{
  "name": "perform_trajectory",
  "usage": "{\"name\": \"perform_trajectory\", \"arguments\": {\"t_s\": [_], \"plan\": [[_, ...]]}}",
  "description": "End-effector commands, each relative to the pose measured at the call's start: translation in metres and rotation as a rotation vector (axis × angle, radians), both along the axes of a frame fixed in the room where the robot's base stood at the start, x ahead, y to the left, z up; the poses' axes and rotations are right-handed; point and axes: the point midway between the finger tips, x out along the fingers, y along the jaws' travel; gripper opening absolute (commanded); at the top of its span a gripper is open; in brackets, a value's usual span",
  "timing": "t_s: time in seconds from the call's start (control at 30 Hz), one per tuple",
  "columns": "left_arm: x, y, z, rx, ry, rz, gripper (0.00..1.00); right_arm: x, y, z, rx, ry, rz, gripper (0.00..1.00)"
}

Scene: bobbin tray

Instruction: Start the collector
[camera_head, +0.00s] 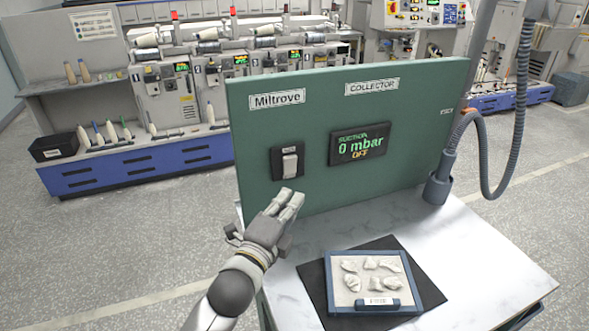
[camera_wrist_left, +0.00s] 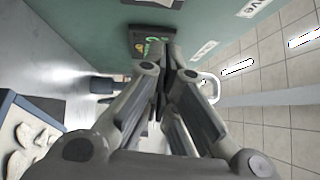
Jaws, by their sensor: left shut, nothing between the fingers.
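The collector (camera_head: 400,115) is a green upright panel with "Miltrove" and "COLLECTOR" labels. A white rocker switch (camera_head: 290,163) on a dark plate sits on its left part. Beside it a dark display (camera_head: 359,144) reads "SUCTION 0 mbar OFF"; it also shows in the left wrist view (camera_wrist_left: 150,38). My left gripper (camera_head: 291,203) is shut and empty, its fingertips just below the switch in the head view. I cannot tell whether it touches the panel. In the left wrist view its fingers (camera_wrist_left: 165,78) are together. My right gripper is not in view.
A blue-rimmed tray (camera_head: 331,283) with several pale fluffy pieces lies on a black mat (camera_head: 419,276) on the white table (camera_head: 480,250). A grey hose (camera_head: 482,145) rises at the panel's right end. A winding machine (camera_head: 140,165) stands behind, across the floor.

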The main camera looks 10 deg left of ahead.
Motion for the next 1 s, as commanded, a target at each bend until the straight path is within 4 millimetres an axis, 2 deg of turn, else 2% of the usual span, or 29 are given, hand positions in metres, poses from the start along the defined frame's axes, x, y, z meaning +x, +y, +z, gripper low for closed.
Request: {"name": "perform_trajectory", "arguments": {"t_s": [0.1,0.4,0.5,0.7,1.0], "plan": [[0.021,-0.004,0.004,-0.002,0.000,0.001,0.00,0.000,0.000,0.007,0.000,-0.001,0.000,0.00],[0.066,-0.013,0.008,-0.001,0.000,0.001,0.00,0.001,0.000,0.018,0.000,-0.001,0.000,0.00],[0.078,-0.002,0.010,0.003,0.000,0.001,0.00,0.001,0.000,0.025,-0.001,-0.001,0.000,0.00],[0.092,0.007,0.010,0.000,0.002,0.000,0.00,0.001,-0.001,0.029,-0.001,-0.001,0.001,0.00],[0.095,0.010,0.009,-0.001,0.001,0.000,0.00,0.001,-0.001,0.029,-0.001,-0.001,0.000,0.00]]}}
